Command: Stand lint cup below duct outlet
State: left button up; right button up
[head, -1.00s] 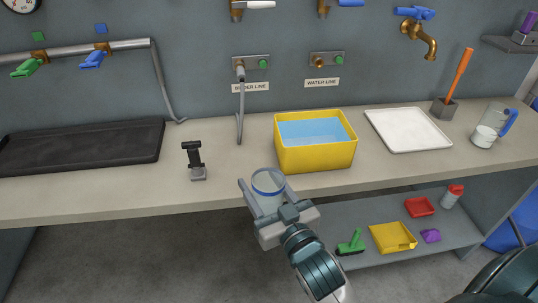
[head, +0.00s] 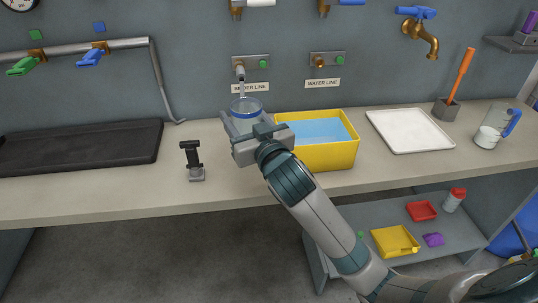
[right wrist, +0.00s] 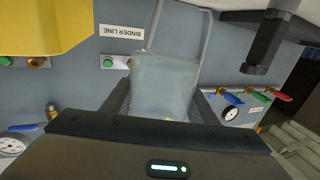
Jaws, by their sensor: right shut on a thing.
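The lint cup is most likely the clear cup with a blue rim (head: 247,105). My right gripper (head: 243,122) is shut around its sides and holds it upright above the counter. The cup shows large and translucent in the right wrist view (right wrist: 163,85), between the dark fingers. I cannot tell whether the hose end is over, in or behind the cup. No part is labelled as a duct outlet. My left gripper is out of view.
A yellow bin (head: 322,156) with blue contents stands just right of the cup. A black stand (head: 193,160) is to the left on the counter (head: 110,190). A dark tray (head: 80,147) lies far left, a white tray (head: 410,130) right. A bent grey pipe (head: 164,90) reaches down to the counter.

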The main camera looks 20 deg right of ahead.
notch_tip(320, 180, down, 6)
jog(key=shift+r+b, duration=0.1)
jog(key=shift+b, duration=0.2)
jog(key=shift+f, duration=0.25)
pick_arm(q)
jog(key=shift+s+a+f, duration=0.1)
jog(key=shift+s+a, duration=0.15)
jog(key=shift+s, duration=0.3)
